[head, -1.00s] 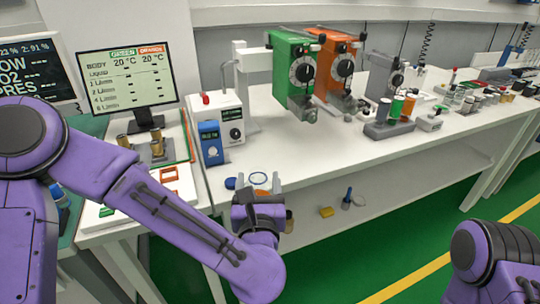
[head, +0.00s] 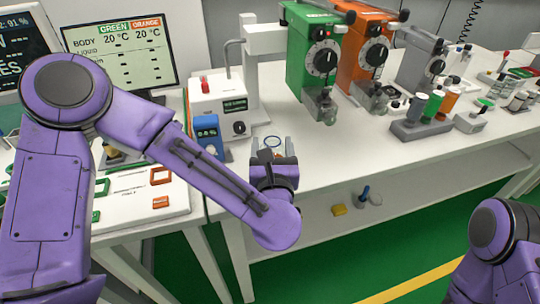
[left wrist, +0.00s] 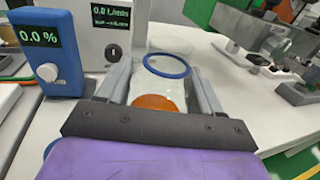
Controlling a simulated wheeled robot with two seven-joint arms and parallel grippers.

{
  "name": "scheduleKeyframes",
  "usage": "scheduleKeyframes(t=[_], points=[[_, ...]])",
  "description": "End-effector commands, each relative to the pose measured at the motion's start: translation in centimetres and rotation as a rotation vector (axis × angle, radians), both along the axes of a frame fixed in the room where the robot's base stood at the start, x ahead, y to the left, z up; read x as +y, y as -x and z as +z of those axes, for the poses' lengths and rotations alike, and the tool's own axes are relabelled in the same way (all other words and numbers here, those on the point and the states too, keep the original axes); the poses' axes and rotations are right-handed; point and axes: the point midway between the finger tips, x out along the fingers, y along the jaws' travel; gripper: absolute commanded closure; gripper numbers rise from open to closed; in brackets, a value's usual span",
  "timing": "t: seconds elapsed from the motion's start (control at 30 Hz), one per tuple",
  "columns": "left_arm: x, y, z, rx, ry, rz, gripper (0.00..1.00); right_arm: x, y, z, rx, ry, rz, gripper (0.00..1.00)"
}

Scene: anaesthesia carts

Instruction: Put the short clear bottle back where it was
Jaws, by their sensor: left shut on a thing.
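My left gripper (head: 272,157) is over the white table near its front edge, in front of the white box. In the left wrist view its two fingers (left wrist: 163,92) are closed on a short clear bottle (left wrist: 172,88). The bottle has a blue ring around it and orange at the near end; I cannot tell if the orange is liquid or a label. I cannot tell if the bottle touches the table. My right gripper is out of view; only its arm shows at the lower right.
A blue meter (head: 207,135) and a white box (head: 222,105) stand just behind and left of my left gripper. Green (head: 313,50) and orange (head: 362,50) vaporizers hang farther back. A grey rack (head: 421,131) is to the right. The table (head: 345,155) between is clear.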

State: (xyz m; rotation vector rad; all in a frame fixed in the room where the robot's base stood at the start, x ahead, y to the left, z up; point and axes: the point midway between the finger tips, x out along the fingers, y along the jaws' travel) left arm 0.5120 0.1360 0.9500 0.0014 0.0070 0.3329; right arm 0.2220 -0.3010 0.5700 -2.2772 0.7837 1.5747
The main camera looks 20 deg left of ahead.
Motion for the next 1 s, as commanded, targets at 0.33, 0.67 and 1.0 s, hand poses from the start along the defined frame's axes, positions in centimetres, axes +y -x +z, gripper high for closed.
scheduleKeyframes(t=[0.33,0.67,1.0], points=[[0.9,-1.2,-4.4,0.001,-0.004,-0.003,0.72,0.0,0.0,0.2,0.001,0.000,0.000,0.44],[0.9,-1.2,-5.1,-0.003,0.001,-0.001,0.72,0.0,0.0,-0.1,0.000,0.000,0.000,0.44],[0.9,-1.1,-5.1,-0.002,0.000,-0.001,0.09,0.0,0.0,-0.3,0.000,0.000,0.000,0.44]])
